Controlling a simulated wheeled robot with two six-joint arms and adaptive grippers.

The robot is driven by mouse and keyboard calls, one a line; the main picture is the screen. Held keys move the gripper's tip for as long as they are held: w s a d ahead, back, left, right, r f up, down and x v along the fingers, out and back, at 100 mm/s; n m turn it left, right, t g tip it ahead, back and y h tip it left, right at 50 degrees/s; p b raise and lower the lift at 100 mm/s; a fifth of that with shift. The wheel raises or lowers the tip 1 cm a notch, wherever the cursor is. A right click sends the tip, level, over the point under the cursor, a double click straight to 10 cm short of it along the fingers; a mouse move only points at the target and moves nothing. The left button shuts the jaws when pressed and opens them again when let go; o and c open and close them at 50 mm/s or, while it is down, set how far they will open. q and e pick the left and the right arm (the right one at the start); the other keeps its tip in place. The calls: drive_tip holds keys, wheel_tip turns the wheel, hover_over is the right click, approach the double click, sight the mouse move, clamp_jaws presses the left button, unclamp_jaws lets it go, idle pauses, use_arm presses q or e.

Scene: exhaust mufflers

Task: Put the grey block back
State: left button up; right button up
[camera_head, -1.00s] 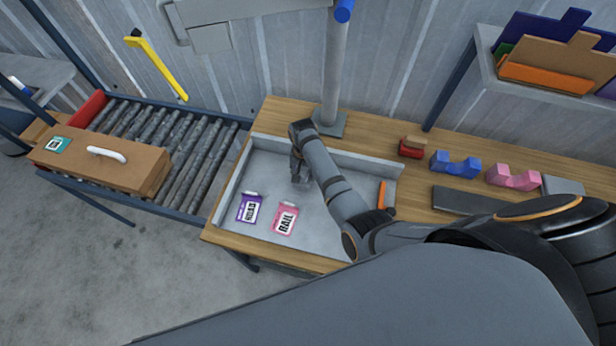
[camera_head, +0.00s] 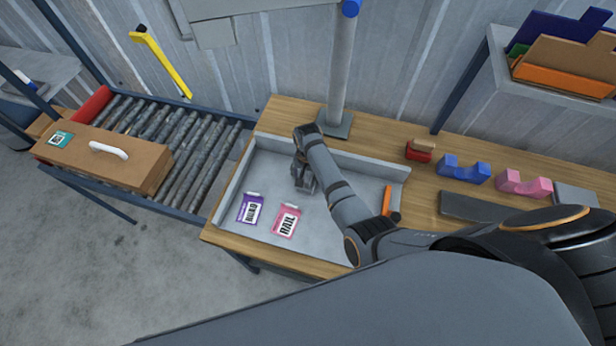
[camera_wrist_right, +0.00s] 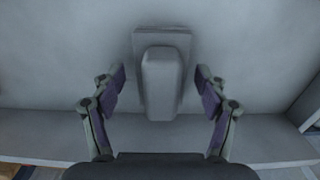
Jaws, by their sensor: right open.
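A grey block (camera_wrist_right: 162,82) shows in the right wrist view, with a raised rounded part on a wider flat piece. It lies over the grey floor of the tray (camera_head: 330,228). My right gripper (camera_wrist_right: 160,78) is open, with one finger on each side of the block and a gap on both sides. In the head view my right gripper (camera_head: 304,186) is low inside the tray, and the arm and fingers hide the block there. My left gripper is not in view.
A purple label card (camera_head: 250,209), a pink label card (camera_head: 286,221) and an orange piece (camera_head: 387,199) are in the tray. A blue cradle (camera_head: 463,170), a pink cradle (camera_head: 524,185) and a red-brown piece (camera_head: 419,151) stand right. A post (camera_head: 338,80) rises behind.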

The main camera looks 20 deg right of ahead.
sight(308, 174)
wheel_tip(308, 174, up, 7)
drive_tip(key=p, duration=0.7)
drive_tip(key=shift+f, duration=0.1)
wheel_tip(308, 174, up, 3)
drive_tip(key=shift+r+p, duration=0.1)
drive_tip(key=shift+p, duration=0.6)
drive_tip(key=shift+r+b, duration=0.3)
drive_tip(key=shift+b, duration=0.05)
drive_tip(key=shift+r, duration=0.75)
